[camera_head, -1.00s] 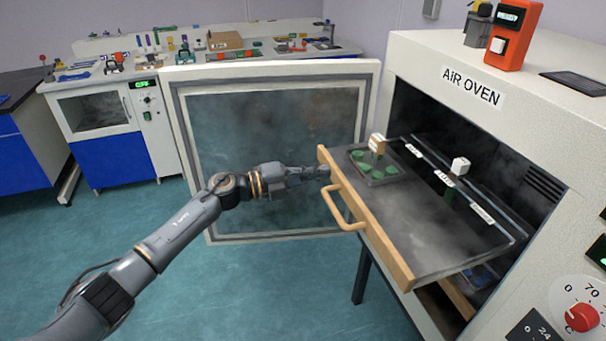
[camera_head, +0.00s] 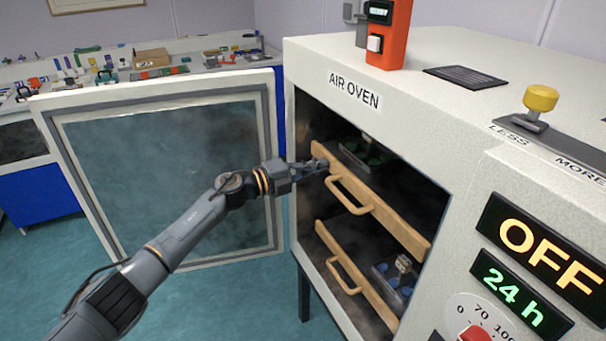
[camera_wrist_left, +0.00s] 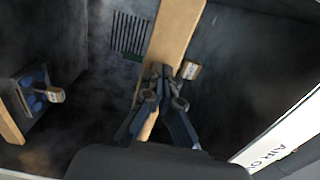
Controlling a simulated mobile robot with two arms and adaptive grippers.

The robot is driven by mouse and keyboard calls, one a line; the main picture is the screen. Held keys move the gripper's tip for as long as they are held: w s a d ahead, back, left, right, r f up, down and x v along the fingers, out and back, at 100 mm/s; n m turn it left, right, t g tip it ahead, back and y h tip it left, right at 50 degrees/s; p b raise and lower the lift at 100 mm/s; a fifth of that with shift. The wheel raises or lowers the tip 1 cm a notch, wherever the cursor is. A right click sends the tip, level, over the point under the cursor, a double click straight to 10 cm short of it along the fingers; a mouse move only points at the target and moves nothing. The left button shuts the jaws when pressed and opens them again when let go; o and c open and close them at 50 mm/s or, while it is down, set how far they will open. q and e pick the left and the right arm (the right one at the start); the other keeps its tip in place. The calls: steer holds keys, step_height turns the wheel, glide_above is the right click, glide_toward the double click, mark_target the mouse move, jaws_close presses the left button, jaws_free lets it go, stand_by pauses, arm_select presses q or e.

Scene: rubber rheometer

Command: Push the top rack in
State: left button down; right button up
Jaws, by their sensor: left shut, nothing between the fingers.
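The top rack (camera_head: 392,221) has a light wooden front with a bar handle (camera_head: 349,193). In the head view its front stands at or just inside the opening of the air oven (camera_head: 447,110). A tray with green pieces (camera_head: 364,153) shows behind the front. My left gripper (camera_head: 325,166) is shut and empty, with its tips at the upper left end of the wooden front. In the left wrist view the tips (camera_wrist_left: 164,72) lie against the wooden front (camera_wrist_left: 178,35); exact contact is hard to tell. My right gripper is not in view.
A lower rack (camera_head: 352,275) with blue pieces (camera_head: 397,281) sits below in the oven. The oven's glazed door (camera_head: 175,165) stands open on the left, behind my left arm. An orange device (camera_head: 388,35) stands on the oven's top.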

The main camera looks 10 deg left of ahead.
arm_select(q)
steer(key=shift+x, duration=1.1)
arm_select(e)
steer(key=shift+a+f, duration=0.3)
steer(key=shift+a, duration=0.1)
arm_select(q)
steer(key=shift+r, duration=0.3)
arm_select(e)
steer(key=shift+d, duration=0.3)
